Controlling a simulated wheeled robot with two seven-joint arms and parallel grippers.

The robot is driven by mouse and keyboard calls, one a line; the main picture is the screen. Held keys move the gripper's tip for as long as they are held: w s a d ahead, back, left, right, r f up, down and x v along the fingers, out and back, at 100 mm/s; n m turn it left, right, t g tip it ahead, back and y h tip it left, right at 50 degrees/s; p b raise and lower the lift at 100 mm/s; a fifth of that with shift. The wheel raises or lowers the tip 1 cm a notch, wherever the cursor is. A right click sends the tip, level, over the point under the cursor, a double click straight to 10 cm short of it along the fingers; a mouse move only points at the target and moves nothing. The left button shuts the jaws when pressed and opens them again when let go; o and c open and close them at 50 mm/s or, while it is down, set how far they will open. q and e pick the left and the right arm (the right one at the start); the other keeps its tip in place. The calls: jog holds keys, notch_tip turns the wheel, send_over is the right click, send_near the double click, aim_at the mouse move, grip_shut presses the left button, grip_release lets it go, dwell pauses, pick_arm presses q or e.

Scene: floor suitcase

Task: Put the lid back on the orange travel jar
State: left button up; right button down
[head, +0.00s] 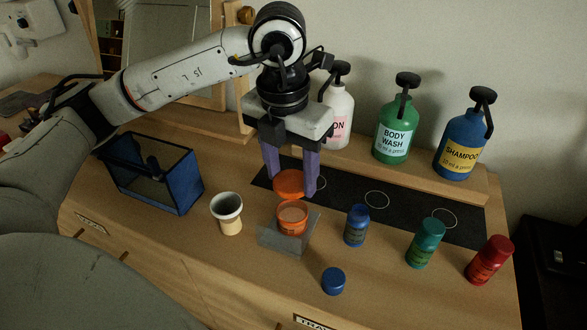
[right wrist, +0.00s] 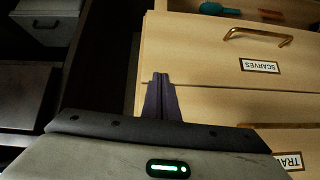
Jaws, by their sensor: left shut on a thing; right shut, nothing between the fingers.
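The orange travel jar (head: 292,219) stands open on the counter in the head view, at a small grey bracket (head: 277,238). Its pale contents show through the mouth. My left gripper (head: 290,183) points down with its purple fingers shut on the orange lid (head: 289,184). The lid appears just above and slightly behind the jar's mouth in the picture, apart from its rim. My right gripper (right wrist: 160,82) shows in the right wrist view, shut and empty, in front of the wooden drawer fronts. It is not in the head view.
A cream cup (head: 228,215) and a blue mesh basket (head: 165,175) stand left of the jar. A blue jar (head: 356,226), a small blue cylinder (head: 333,281), a green jar (head: 425,244) and a red jar (head: 489,260) stand right. Pump bottles (head: 396,130) line the back shelf.

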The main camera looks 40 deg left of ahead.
aim_at(291, 182)
pick_arm(q)
jog(key=shift+f+b, duration=0.15)
jog(key=shift+b, duration=0.15)
notch_tip(291, 182, down, 3)
jog(key=b, duration=0.3)
jog(key=shift+f, duration=0.2)
jog(key=shift+f+b, duration=0.4)
jog(key=shift+f+b, duration=1.2)
jog(key=shift+b, duration=0.15)
dwell(1.9)
dwell(0.4)
